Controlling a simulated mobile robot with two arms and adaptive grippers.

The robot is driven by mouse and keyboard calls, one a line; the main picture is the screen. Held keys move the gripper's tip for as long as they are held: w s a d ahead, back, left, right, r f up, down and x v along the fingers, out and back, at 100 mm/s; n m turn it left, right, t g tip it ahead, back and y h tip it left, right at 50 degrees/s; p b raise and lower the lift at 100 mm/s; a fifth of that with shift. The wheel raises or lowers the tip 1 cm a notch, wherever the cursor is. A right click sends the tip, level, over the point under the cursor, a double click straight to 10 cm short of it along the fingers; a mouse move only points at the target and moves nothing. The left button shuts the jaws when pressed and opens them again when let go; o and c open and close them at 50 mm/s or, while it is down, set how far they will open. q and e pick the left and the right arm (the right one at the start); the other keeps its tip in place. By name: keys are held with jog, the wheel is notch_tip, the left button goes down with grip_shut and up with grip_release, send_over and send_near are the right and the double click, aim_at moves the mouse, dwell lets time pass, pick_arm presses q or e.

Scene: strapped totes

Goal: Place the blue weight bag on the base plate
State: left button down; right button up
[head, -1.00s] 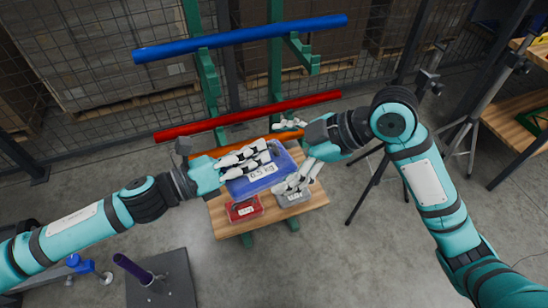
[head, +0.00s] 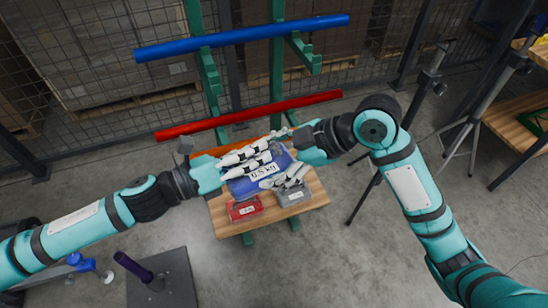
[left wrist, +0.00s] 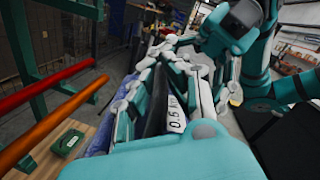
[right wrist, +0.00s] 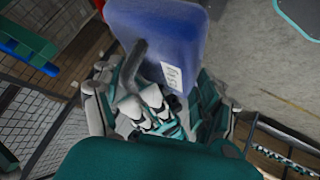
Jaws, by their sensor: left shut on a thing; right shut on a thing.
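The blue weight bag (head: 243,187), with a white kg label, is over the wooden bench in the head view. Its blue body also shows in the right wrist view (right wrist: 184,32), with a dark handle beside the fingers. My left gripper (head: 262,156) is shut on the bag from the left. My right gripper (head: 282,166) is shut on it from the right. The fingers hide much of the bag, and I cannot tell whether it touches the bench. The dark square base plate (head: 182,283) lies on the floor at lower left, with a purple post rising from it.
Black tripod stands (head: 425,82) are at right. The floor in front of the bench is clear.

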pick_arm(q)
jog(key=shift+r, duration=0.1)
pick_arm(e)
jog(key=c, duration=0.4)
pick_arm(q)
jog(key=c, duration=1.3)
grip_release()
pick_arm(e)
jog(key=shift+c, duration=1.2)
pick_arm(q)
jog(key=shift+o, duration=0.2)
pick_arm(e)
jog(key=shift+c, duration=0.4)
